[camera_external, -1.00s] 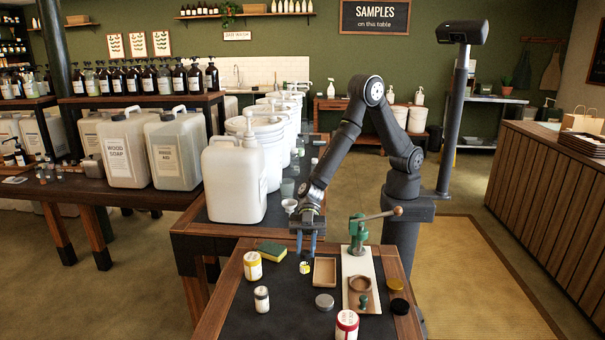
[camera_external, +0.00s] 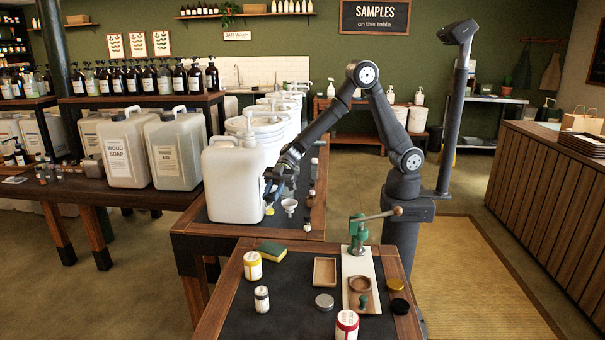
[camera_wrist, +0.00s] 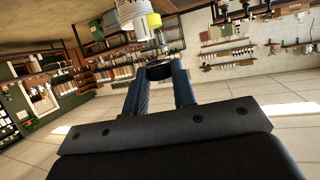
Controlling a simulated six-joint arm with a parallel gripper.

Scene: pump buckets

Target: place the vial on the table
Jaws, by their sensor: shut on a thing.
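The small vial (camera_external: 270,210) shows as a yellow and pale spot at the end of my gripper (camera_external: 270,196), just right of the large white pump jug (camera_external: 234,190). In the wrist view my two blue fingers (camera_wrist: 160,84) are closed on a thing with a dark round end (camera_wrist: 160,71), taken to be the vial. Most of its body is hidden there. The gripper is over the rear table, and the external view does not clearly show whether the vial touches the surface.
A clear funnel (camera_external: 289,206) stands close to the right of the gripper. White buckets (camera_external: 262,135) line the table behind the jug. The front table (camera_external: 265,318) holds several jars, a sponge (camera_external: 271,249), a wooden tray (camera_external: 325,271) and a green press (camera_external: 358,235).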

